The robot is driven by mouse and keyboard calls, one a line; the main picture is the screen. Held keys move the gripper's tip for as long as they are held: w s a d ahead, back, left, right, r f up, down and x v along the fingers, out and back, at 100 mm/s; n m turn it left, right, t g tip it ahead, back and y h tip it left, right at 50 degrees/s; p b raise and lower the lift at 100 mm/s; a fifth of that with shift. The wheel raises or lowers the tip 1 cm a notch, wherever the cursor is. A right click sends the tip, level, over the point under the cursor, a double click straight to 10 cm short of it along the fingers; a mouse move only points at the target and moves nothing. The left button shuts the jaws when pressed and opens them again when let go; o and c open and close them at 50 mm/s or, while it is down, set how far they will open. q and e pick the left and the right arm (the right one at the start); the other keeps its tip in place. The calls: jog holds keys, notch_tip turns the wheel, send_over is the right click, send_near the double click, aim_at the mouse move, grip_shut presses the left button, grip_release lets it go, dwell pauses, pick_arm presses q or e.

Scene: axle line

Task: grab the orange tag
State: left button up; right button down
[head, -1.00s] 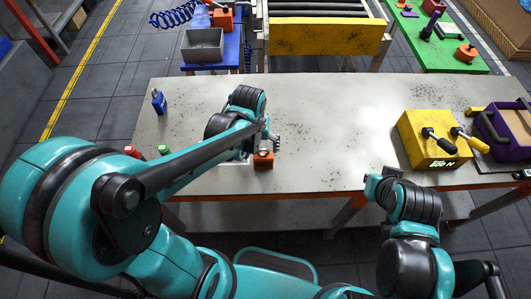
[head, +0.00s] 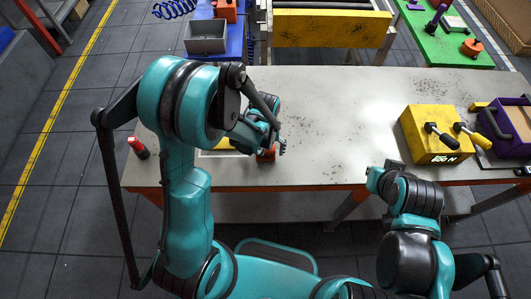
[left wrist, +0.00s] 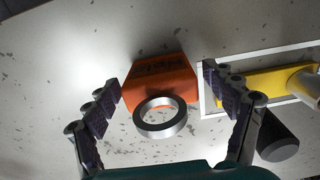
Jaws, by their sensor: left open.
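The orange tag (left wrist: 160,78) lies on the table in the left wrist view, with dark lettering on it and a metal ring (left wrist: 160,118) at its near end. In the head view the tag (head: 267,156) shows near the table's front edge, partly hidden by my left arm. My left gripper (left wrist: 163,84) is open, with one finger on each side of the tag and visible gaps between. In the head view the left gripper (head: 281,147) is just beside the tag. My right gripper (head: 374,179) is at the front edge to the right; its jaws are unclear.
A yellow item (left wrist: 266,80) in a white outline lies right of the tag, with a dark cylinder (left wrist: 278,142) near the right finger. A red-topped bottle (head: 138,147) stands at left. A yellow box (head: 428,135) and purple bin (head: 497,138) are at right. The table's middle is clear.

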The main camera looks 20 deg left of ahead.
pick_arm(q)
jog(key=c, duration=1.2)
jog(key=shift+c, duration=0.2)
jog(key=shift+r, duration=0.1)
